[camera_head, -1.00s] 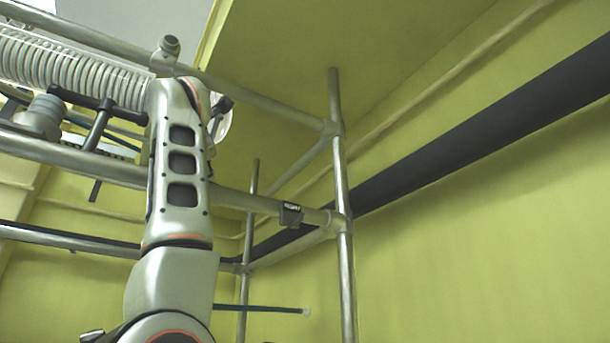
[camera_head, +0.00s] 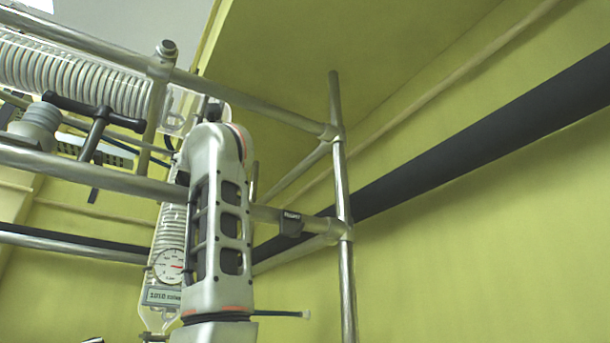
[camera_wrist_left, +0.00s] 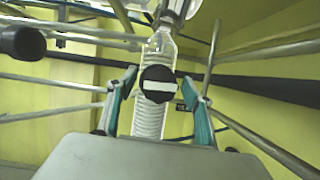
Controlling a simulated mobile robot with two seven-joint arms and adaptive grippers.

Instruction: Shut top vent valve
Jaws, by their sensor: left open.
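A round black knob with a white bar across its face (camera_wrist_left: 157,85) shows in the left wrist view, in front of a coiled glass column (camera_wrist_left: 148,118). I cannot tell for sure that it is the top vent valve. My left gripper (camera_wrist_left: 159,77) is open, one teal-edged finger on each side of the knob in the picture, with gaps to both. Contact is not visible. In the head view my left arm stands upright before the frame and its gripper is hidden. A black T-shaped handle (camera_head: 95,113) sits at the left there. My right gripper is not in view.
Metal frame bars (camera_head: 342,190) cross around my arm. A ribbed glass condenser (camera_head: 75,75) lies at upper left. A dial gauge (camera_head: 168,266) and small display (camera_head: 163,296) stand close left of my arm. A black pipe (camera_head: 480,130) runs along the yellow wall.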

